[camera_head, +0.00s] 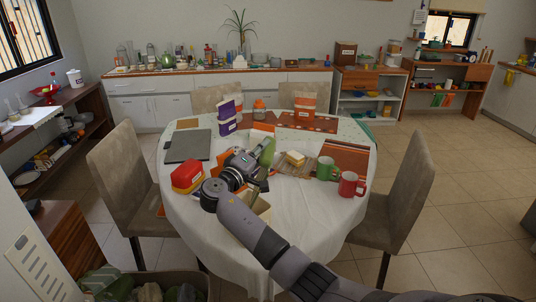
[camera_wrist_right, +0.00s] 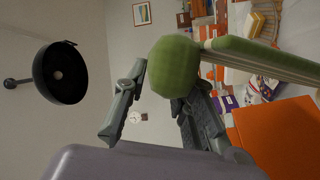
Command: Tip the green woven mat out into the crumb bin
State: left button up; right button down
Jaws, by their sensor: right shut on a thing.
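My right gripper (camera_head: 250,170) is over the near middle of the round table. In the right wrist view its fingers (camera_wrist_right: 160,105) are shut on a green rounded thing (camera_wrist_right: 174,66). I cannot tell whether this is the green woven mat. A pale green striped bar (camera_wrist_right: 265,58) runs right from behind it. In the head view a green piece (camera_head: 267,151) shows just past the gripper. A cream open box (camera_head: 261,209) stands on the table under my right arm, partly hidden; I cannot tell whether it is the crumb bin. My left gripper is not in view.
A red and yellow box (camera_head: 187,177) stands left of my gripper. A green mug (camera_head: 326,169) and a red mug (camera_head: 349,185) stand to the right. Chairs surround the table.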

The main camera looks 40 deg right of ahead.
aim_at(273, 153)
jog(key=w+a+n+t+h+b, duration=0.1)
jog(key=w+a+n+t+b, duration=0.1)
jog(key=w+a+n+b, duration=0.3)
jog(key=shift+a+n, duration=0.4)
jog(key=shift+a, duration=0.15)
dwell(0.8)
jog(key=s+d+m+p, duration=0.2)
jog(key=d, duration=0.1)
jog(key=s+d+m+g+y+p, duration=0.1)
jog(key=s+d+m+p, duration=0.1)
jog(key=m, duration=0.1)
jog(key=s+d+f+m+g+p, duration=0.1)
jog(key=s+d+m+p, duration=0.1)
jog(key=s+d, duration=0.1)
jog(key=shift+d+m+y, duration=0.3)
jog(key=shift+m+y, duration=0.1)
jog(key=s+d+f+m+y+b, duration=0.4)
jog(key=s+d+f+m+y, duration=0.1)
jog(key=f, duration=0.6)
jog(key=shift+s+d+m+b, duration=0.4)
jog(key=shift+s+d+m, duration=0.3)
jog(key=shift+d+m, duration=0.8)
